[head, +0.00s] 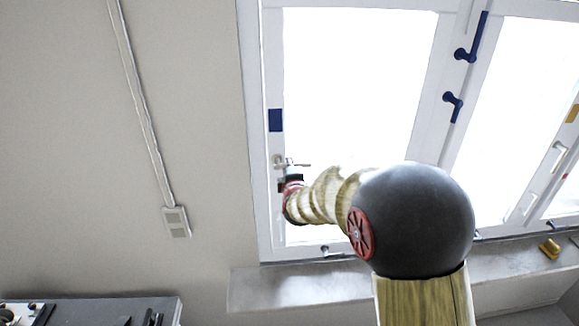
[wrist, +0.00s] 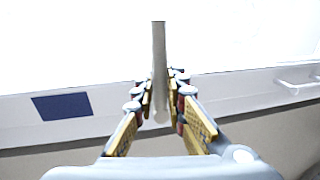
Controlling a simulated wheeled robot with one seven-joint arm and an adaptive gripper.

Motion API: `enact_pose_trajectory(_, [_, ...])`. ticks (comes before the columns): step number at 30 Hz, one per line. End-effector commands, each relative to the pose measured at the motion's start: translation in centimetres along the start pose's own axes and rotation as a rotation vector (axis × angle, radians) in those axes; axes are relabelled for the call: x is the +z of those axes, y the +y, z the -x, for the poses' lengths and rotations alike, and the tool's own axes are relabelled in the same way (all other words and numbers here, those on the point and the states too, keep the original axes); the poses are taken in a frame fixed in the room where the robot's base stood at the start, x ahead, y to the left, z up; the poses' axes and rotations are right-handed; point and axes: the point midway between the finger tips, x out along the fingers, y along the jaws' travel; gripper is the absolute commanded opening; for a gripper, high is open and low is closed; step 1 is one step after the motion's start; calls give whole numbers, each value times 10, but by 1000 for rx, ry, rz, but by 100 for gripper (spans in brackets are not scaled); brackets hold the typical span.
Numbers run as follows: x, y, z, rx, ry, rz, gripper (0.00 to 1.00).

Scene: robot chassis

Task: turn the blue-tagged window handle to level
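The blue tag (head: 275,120) is a dark blue rectangle on the window's white left frame, and it also shows in the wrist view (wrist: 62,106). Just below the tag in the head view is the pale metal handle (head: 297,164). Its lever points right, across the frame and close to level. In the wrist view the handle (wrist: 159,50) is a grey bar square to the frame, running between my fingers. My gripper (wrist: 160,88) is open around it, with a finger on each side and narrow gaps. In the head view my gripper (head: 291,178) is just below the handle, partly hidden by my arm.
Two dark blue handles, an upper one (head: 472,40) and a lower one (head: 453,104), are on the frames to the right. A white handle (head: 558,157) is farther right. A sill (head: 300,288) runs below, with a yellow-brown object (head: 549,248). A dark-topped unit (head: 110,312) stands lower left.

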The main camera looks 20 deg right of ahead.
Motion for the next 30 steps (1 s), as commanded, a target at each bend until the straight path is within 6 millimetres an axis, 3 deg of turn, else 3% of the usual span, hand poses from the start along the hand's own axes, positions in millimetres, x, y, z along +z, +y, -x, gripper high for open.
enact_pose_trajectory(9, [0,0,0,1,-1,-2,30])
enact_pose_trajectory(20, [0,1,4,2,-1,-3,30])
enact_pose_trajectory(23, [0,1,14,2,0,-2,30])
enact_pose_trajectory(30, [-1,1,59,2,1,-3,30])
